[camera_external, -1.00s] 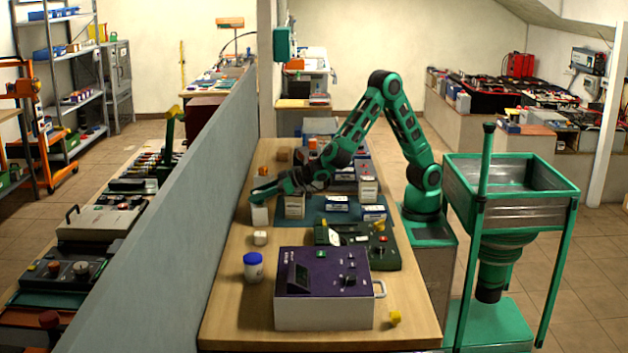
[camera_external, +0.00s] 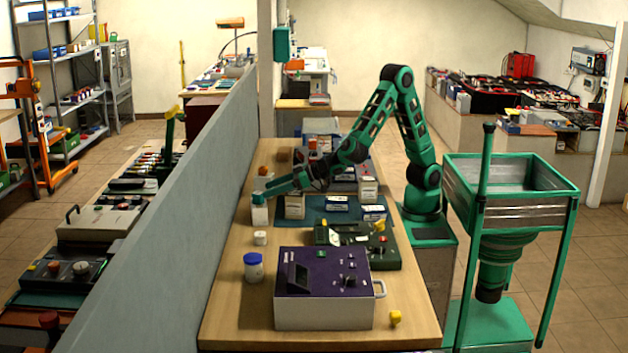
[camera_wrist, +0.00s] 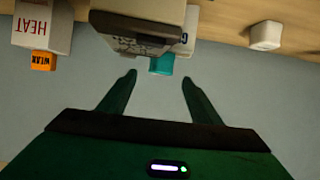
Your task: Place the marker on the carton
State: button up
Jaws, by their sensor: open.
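A small white carton (camera_external: 260,216) stands on the table beside the grey partition. A short teal piece, which looks like the marker (camera_external: 258,199), is on its top; the wrist view shows it as a teal block (camera_wrist: 162,64) at the carton's (camera_wrist: 190,30) top edge. My gripper (camera_external: 268,193) is just right of and slightly above it, pointing toward the partition. In the wrist view my fingers (camera_wrist: 158,79) are spread with nothing clasped between them. The teal piece lies ahead of the fingertips, apart from them. A nearer grey-white box (camera_wrist: 140,30) hides part of the carton.
A white HEAT box (camera_wrist: 45,25) with an orange piece (camera_wrist: 43,61) stands beside the carton. A small white block (camera_external: 261,238) and a blue-lidded jar (camera_external: 253,267) are nearer the camera. The grey partition (camera_external: 190,210) closes the left side; a purple device (camera_external: 322,270) fills the front.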

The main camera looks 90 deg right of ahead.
jog(key=v, duration=0.5)
jog(key=shift+s+r, duration=0.1)
jog(key=shift+s, duration=0.3)
